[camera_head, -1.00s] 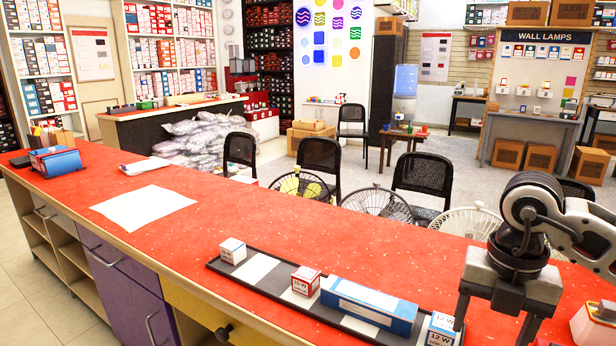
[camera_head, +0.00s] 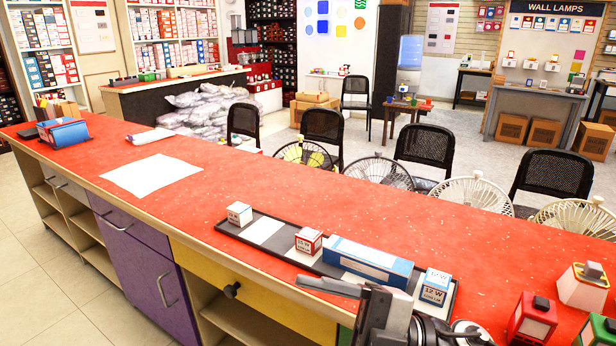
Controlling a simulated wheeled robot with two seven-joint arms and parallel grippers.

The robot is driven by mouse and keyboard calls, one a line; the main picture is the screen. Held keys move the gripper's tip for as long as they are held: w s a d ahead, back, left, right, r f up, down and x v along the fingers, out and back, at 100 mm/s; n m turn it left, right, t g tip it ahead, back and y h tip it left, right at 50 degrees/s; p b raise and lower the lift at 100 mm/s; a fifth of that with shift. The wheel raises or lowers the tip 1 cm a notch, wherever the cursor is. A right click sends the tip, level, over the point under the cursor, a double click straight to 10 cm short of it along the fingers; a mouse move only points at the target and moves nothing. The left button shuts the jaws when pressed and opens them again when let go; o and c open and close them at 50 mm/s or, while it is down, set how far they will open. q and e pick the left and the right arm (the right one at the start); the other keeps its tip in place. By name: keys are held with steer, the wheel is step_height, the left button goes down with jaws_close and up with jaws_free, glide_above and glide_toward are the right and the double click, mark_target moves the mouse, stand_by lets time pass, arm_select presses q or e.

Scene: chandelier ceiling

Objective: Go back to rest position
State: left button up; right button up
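My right gripper (camera_head: 335,287) is low in the picture, over the counter's front edge, pointing left. It is seen side-on, so its opening is not clear, and I see nothing held in it. My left gripper is out of view. A dark tray with pale squares (camera_head: 264,230) lies on the red counter (camera_head: 330,196). Along it stand a white box (camera_head: 239,213), a red and white box (camera_head: 308,240), a long blue box (camera_head: 367,260) and a white and blue box (camera_head: 435,286). My gripper is in front of the tray, apart from these boxes.
A red lamp (camera_head: 532,318), a white and red one (camera_head: 583,287) and a partly cut-off green one (camera_head: 600,331) stand at the counter's right. White paper (camera_head: 150,174) and a blue holder (camera_head: 64,132) are at left. Fans and chairs (camera_head: 424,148) stand behind.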

steer(key=w+d+f+m+t+h, duration=0.35)
steer(key=f+m+t+h, duration=0.2)
steer(key=m+t, duration=0.35)
steer(key=w+d+f+m+t+h, duration=0.2)
steer(key=d+f+m+t+h, duration=0.4)
steer(key=m, duration=0.5)
steer(key=s+d+f+m+g+h, duration=0.2)
steer(key=s+f+m+g+h, duration=0.1)
steer(key=s+f, duration=0.3)
steer(key=s+d+f+m+g+h, duration=0.2)
steer(key=s+f, duration=0.3)
steer(key=f, duration=0.6)
steer(key=shift+s+d+m+g+h, duration=0.25)
steer(key=shift+s+m+g+h, duration=0.2)
steer(key=shift+h, duration=0.2)
